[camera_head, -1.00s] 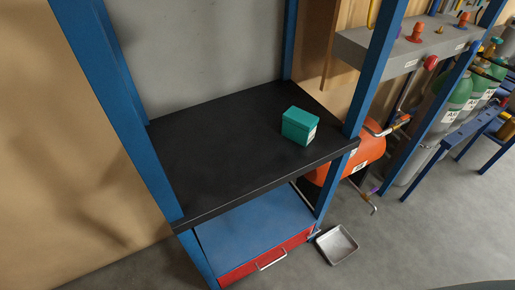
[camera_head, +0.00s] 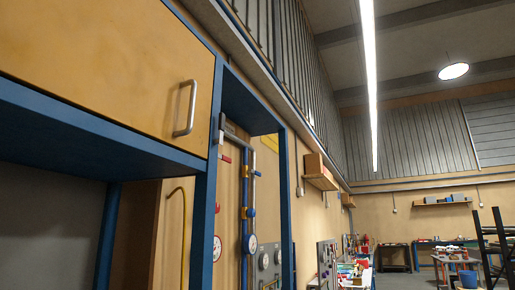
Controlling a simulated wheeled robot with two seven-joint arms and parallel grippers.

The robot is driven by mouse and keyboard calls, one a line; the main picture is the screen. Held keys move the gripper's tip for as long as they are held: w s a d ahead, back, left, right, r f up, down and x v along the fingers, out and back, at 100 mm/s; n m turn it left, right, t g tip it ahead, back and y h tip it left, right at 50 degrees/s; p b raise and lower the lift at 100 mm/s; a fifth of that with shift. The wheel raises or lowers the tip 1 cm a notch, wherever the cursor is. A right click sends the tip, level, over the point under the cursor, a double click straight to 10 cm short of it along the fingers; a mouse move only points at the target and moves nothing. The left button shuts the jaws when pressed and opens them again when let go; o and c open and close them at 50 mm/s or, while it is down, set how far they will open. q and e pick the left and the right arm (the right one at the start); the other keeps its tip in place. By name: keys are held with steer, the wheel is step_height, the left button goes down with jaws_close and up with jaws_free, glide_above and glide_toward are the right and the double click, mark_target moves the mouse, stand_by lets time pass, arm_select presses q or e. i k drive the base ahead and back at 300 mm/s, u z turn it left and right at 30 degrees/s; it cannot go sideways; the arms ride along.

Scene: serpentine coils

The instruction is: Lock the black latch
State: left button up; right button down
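I do not make out a black latch in the head view. A wooden cabinet door (camera_head: 110,60) with a grey metal bar handle (camera_head: 185,108) fills the upper left, set in a blue frame. Neither of my grippers is in view.
A blue post (camera_head: 206,190) stands right of the cabinet, with pipes, gauges (camera_head: 217,248) and a yellow hose (camera_head: 183,235) near it. Wooden wall shelves (camera_head: 320,172) run along the wall. Workbenches (camera_head: 395,256) and dark stacked furniture (camera_head: 492,240) stand far back right.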

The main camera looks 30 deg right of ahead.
mark_target(221, 121)
steer(key=z, duration=1.25)
steer(key=i, duration=0.7)
steer(key=z, duration=0.6)
